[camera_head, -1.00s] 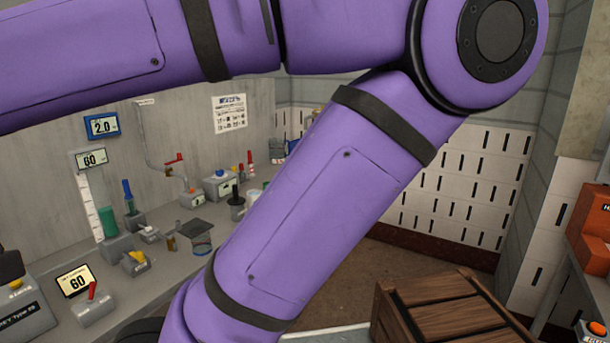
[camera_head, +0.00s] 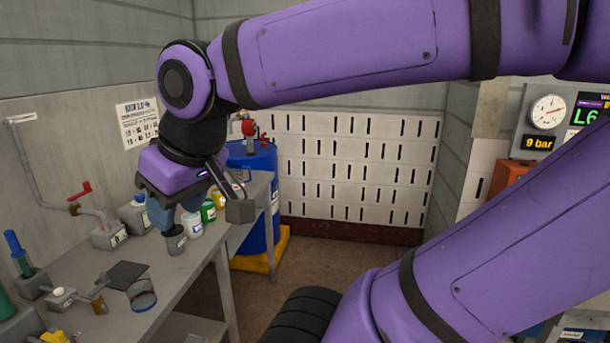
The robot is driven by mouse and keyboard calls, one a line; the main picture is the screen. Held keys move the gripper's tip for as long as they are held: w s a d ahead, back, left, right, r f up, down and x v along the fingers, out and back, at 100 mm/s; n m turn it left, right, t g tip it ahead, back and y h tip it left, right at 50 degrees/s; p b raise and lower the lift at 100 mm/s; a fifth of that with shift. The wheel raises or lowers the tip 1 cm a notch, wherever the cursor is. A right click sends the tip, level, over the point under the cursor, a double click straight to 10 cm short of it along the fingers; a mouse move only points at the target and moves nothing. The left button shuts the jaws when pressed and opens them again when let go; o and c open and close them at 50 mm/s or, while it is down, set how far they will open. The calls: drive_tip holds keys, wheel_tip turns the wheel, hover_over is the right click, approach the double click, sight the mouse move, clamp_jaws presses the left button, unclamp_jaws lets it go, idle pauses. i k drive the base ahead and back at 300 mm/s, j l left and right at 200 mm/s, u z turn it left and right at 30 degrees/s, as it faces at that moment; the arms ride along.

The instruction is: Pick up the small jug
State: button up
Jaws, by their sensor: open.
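The right finger sticks out toward the bench's right edge. The gripper is over or in front of the vessel, and I cannot tell how far apart they are. No object shows held between the fingers.
Several small pots with coloured labels, one of them green (camera_head: 208,211), stand along the bench (camera_head: 190,285) behind the vessel. A clear beaker (camera_head: 142,295) and a dark flat plate (camera_head: 122,274) are nearer. A blue barrel (camera_head: 262,205) stands beyond the bench's end.

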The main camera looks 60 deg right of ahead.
sight(236, 170)
drive_tip(key=z, duration=1.4)
drive_tip(key=i+l, duration=0.5)
drive_tip(key=i, duration=0.2)
drive_tip(key=i+l+u, duration=0.1)
drive_tip(key=i+l, duration=0.35)
drive_tip(key=i, duration=0.2)
drive_tip(key=i+l, duration=0.55)
drive_tip(key=i, duration=0.15)
